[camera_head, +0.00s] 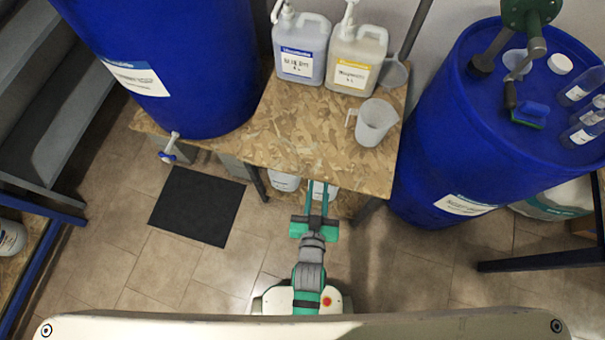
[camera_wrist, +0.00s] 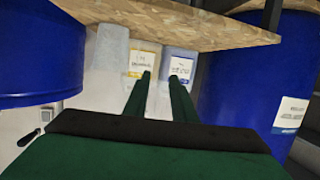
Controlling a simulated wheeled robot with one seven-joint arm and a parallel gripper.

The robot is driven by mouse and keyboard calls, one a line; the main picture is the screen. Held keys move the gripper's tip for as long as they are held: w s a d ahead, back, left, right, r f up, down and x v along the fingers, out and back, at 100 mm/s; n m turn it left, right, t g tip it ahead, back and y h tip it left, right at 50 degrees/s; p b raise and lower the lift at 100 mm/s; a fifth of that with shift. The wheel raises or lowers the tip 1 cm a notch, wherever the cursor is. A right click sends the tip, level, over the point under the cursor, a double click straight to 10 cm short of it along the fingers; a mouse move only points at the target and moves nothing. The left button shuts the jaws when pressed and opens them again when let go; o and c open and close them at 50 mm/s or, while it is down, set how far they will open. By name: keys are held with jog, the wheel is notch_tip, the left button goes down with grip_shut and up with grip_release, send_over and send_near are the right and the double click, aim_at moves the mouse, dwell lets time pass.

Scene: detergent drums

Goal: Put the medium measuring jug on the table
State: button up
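A translucent measuring jug (camera_head: 376,120) stands upright on the right part of the wood-chip table (camera_head: 285,130), handle to the left. In the wrist view, which is upside down, a pale translucent shape beside the bottles looks like this jug (camera_wrist: 110,55). A smaller clear measuring vessel (camera_head: 516,62) stands on the right blue drum. I cannot tell which is the medium one. My gripper (camera_head: 319,186) is at the table's front edge, left of and nearer than the jug, touching neither jug. Its two fingers (camera_wrist: 160,76) are apart with nothing between them.
Two pump bottles, one blue-labelled (camera_head: 301,48) and one yellow-labelled (camera_head: 356,58), stand at the table's back. Blue drums stand left (camera_head: 180,60) and right (camera_head: 450,140). Small bottles, a green pump and a brush crowd the right drum's top. The table's front middle is clear.

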jog(key=s+a+r+y, duration=0.1)
jog(key=s+a+r, duration=0.1)
jog(key=s+r, duration=0.3)
jog(key=s+a+r+n+y, duration=0.1)
jog(key=s+r, duration=0.5)
jog(key=s, duration=0.6)
jog(key=shift+a+r+t, duration=0.15)
jog(key=shift+a+t, duration=0.25)
jog(key=shift+a, duration=0.5)
